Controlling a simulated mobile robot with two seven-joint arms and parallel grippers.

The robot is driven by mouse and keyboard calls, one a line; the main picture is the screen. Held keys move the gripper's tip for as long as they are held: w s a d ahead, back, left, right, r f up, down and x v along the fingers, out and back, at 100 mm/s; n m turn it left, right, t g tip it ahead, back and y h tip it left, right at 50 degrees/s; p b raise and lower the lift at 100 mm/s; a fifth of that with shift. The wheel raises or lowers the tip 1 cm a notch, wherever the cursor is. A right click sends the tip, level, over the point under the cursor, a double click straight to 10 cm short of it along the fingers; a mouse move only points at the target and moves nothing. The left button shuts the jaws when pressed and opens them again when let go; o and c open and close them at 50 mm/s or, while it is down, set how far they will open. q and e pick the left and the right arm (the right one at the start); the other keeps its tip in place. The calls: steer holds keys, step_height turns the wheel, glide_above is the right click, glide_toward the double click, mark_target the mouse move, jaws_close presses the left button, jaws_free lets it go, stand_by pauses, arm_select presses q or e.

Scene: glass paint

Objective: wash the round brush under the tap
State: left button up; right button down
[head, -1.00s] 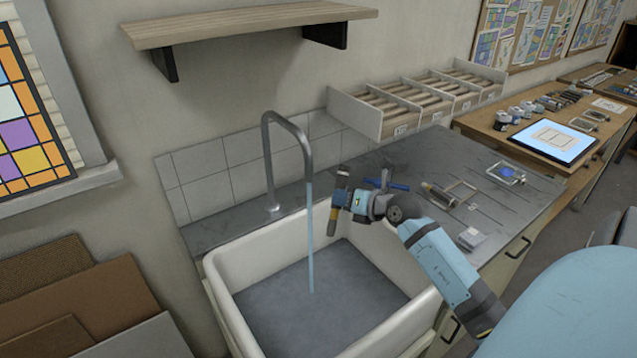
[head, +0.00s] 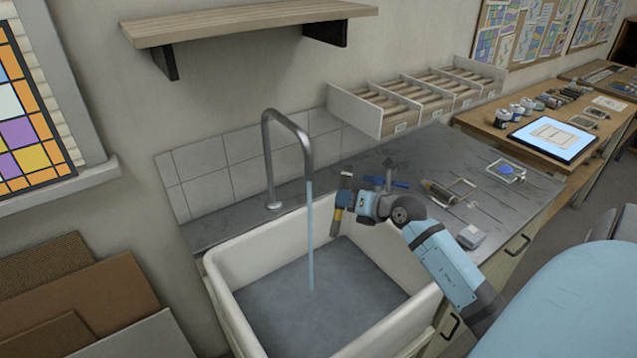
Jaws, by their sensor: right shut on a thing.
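My right gripper (head: 346,198) is shut on the round brush (head: 336,221), over the right part of the sink. The brush hangs roughly upright, with a tan-orange part showing below the jaws; the jaws hide part of it. The grey tap (head: 270,160) arches over the white sink (head: 222,292). A thin stream of water (head: 310,240) runs from its spout into the sink. The brush is just right of the stream in the picture; a gap shows between them. My left gripper is not in view.
The grey counter (head: 440,158) right of the sink holds a blue-handled item (head: 388,182), a brown-and-black tool (head: 438,192) and a small grey block (head: 470,236). Divided bins (head: 400,107) stand at the wall. A wooden shelf (head: 250,22) hangs above the tap.

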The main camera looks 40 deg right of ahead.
steer(key=shift+r, duration=0.1)
stand_by(0.4)
steer(key=s+r+p, duration=0.4)
steer(key=s+p, duration=0.1)
steer(key=shift+a, duration=0.25)
steer(key=shift+f, duration=0.1)
